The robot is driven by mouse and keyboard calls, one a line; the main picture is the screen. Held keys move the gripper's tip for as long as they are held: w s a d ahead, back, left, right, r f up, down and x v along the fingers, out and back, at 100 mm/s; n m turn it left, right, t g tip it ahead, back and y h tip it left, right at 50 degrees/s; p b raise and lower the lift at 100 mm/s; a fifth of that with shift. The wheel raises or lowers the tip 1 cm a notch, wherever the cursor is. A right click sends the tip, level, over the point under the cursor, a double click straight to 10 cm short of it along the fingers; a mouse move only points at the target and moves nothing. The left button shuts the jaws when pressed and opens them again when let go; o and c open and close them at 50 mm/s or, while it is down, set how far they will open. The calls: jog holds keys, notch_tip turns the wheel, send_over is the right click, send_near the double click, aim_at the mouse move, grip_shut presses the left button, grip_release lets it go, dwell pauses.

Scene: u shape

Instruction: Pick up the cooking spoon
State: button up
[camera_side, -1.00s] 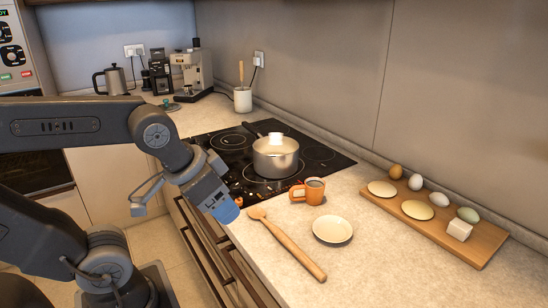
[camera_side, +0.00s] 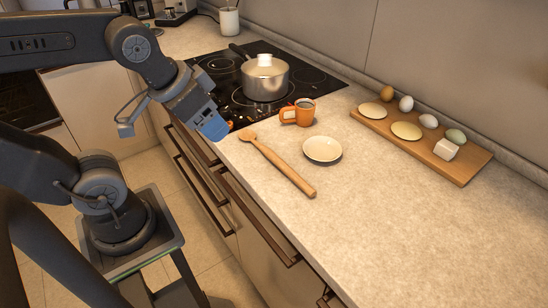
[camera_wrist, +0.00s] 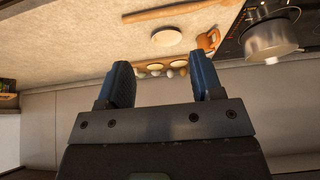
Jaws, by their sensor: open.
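The wooden cooking spoon (camera_side: 283,168) lies on the counter near its front edge, bowl end toward the stove and handle toward the lower right. My gripper (camera_side: 214,127) is above the counter's front edge by the stove, left of the spoon's bowl and apart from it. In the wrist view my gripper (camera_wrist: 163,85) shows two blue fingers spread apart with nothing between them. The spoon (camera_wrist: 180,11) crosses the top of the wrist view, beyond the fingertips.
An orange mug (camera_side: 304,112) and a small white plate (camera_side: 322,150) stand close behind the spoon. A steel pot (camera_side: 265,80) sits on the black stove (camera_side: 310,80). A wooden board (camera_side: 462,168) with eggs is at the right. The front counter right of the spoon is clear.

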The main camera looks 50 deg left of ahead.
jog(key=shift+c, duration=0.5)
jog(key=m+g, duration=0.6)
jog(key=m, duration=1.2)
send_over(291, 171)
jog(key=f, duration=1.4)
jog(key=shift+w+f, duration=0.15)
jog(key=shift+w, duration=0.15)
jog(key=shift+s+f, duration=0.15)
jog(key=shift+f, duration=1.2)
jog(key=shift+s+f, duration=0.1)
jog(key=shift+f, duration=1.2)
jog(key=shift+c, duration=0.3)
